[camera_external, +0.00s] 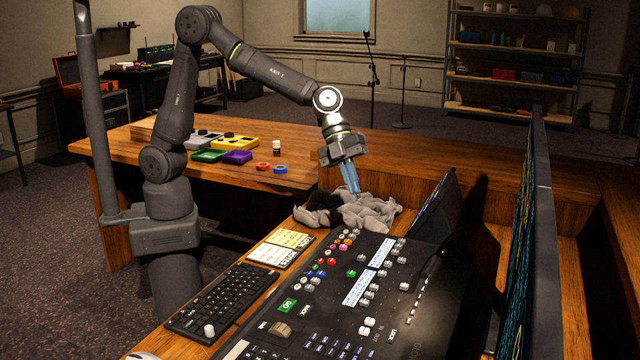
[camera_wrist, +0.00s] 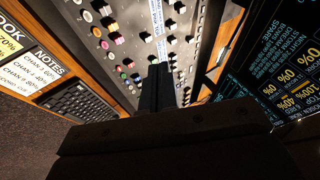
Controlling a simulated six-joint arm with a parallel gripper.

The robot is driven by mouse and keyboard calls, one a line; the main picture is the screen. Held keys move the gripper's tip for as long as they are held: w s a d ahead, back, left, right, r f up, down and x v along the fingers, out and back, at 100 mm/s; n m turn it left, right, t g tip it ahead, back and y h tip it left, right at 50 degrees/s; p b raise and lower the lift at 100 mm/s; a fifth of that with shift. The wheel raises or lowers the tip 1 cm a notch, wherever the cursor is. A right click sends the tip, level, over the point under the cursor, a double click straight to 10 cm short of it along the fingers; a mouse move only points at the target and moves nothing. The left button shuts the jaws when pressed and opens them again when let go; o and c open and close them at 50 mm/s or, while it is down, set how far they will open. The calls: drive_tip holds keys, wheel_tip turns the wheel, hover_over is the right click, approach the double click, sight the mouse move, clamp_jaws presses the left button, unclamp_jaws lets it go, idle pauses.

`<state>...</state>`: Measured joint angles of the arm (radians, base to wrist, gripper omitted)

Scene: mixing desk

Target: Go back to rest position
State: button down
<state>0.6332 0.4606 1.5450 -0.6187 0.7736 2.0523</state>
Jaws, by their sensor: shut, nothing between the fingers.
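My gripper (camera_external: 350,178) hangs at the end of my bent arm, pointing down above a crumpled grey cloth (camera_external: 372,212) at the far end of the mixing desk (camera_external: 330,300). Its blue-looking fingers are together with nothing between them. In the wrist view the dark fingers of my gripper (camera_wrist: 157,80) are shut, with the mixing desk's buttons (camera_wrist: 115,40) beyond them. The external view does not show clearly whether the fingertips touch the cloth.
A keyboard (camera_external: 232,300) and note cards (camera_external: 281,247) lie left of the desk. Monitors (camera_external: 530,230) stand on the right. Coloured boxes (camera_external: 237,157), tape rolls (camera_external: 280,169) and a small bottle (camera_external: 276,148) sit on the wooden table behind. Free room is above the desk.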

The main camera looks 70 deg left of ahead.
drive_tip(key=s+d+f+m+t, duration=0.2)
drive_tip(key=d+m, duration=0.4)
drive_tip(key=m, duration=0.3)
drive_tip(key=s+d+f+m+t, duration=0.2)
drive_tip(key=s+d+m+t, duration=0.1)
drive_tip(key=s+d+m, duration=0.2)
drive_tip(key=shift+d+f+m+t, duration=0.15)
drive_tip(key=shift+d+m+t, duration=0.15)
drive_tip(key=shift+d+m, duration=1.4)
drive_tip(key=shift+a+m, duration=0.5)
